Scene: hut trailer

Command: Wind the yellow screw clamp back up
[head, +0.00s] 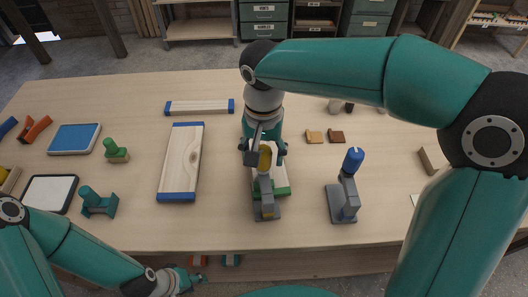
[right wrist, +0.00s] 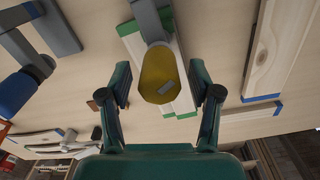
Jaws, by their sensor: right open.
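The yellow screw clamp has a yellow knob (head: 265,158) on a grey body (head: 267,211). It stands at the middle of the table by pieces with green ends (head: 282,191). My right gripper (head: 265,149) points down over the knob. In the right wrist view the yellow knob (right wrist: 162,76) lies between the two fingers of my open right gripper (right wrist: 160,68), with a gap on each side. The clamp's screw and lower jaw are mostly hidden. My left gripper (head: 186,280) is low at the table's front edge, away from the clamp; its fingers are too small to read.
A blue-knobbed clamp (head: 345,190) stands to the right. A blue-ended board (head: 181,160) lies to the left, with another (head: 200,107) behind. Green stamp-like tools (head: 98,203) and pads (head: 75,138) sit further left. Small brown blocks (head: 315,136) lie behind.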

